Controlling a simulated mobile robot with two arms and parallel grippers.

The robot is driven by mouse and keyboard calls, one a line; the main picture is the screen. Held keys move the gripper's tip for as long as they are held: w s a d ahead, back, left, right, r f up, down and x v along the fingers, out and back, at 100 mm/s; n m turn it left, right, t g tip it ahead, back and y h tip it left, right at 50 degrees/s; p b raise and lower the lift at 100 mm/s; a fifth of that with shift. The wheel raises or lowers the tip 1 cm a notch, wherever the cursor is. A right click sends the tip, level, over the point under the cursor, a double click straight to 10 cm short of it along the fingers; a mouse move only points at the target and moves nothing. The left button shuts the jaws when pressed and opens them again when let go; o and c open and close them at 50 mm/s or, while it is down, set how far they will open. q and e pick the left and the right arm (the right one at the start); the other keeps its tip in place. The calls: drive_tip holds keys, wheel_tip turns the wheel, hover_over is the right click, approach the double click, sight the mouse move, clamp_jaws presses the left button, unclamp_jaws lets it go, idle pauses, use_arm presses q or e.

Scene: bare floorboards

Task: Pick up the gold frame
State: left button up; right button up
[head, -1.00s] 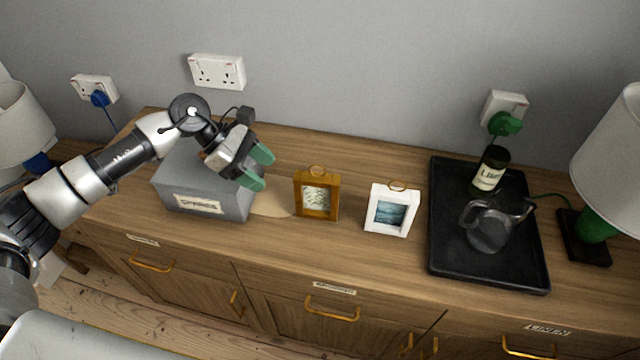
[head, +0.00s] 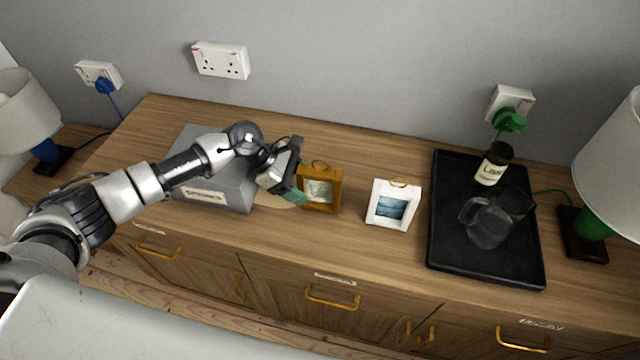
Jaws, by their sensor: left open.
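The gold frame (head: 328,190) stands upright on the wooden sideboard, with a ring on top and a pale picture inside. My left gripper (head: 299,183) is open, with its green-padded fingers at the left side of the gold frame. The gripper hides part of the frame's left edge, and I cannot tell whether they touch. A white frame (head: 392,205) with a blue seascape picture stands to the right of it, apart. My right gripper is not in view.
A grey labelled box (head: 236,190) stands left of the frames, beneath my left arm. A black tray (head: 435,235) at right holds a bottle (head: 492,165) and a dark jug (head: 490,222). Lamps stand at both ends. The wood before the frames is clear.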

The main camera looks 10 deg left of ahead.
sight(301, 168)
use_arm(q)
drive_tip(key=shift+d+f, duration=0.15)
drive_tip(key=shift+f, duration=0.1)
clamp_jaws()
drive_tip(key=shift+r, duration=0.15)
wheel_tip(301, 168, up, 10)
drive_tip(key=shift+f+b, duration=0.1)
drive_tip(key=shift+b, duration=0.85)
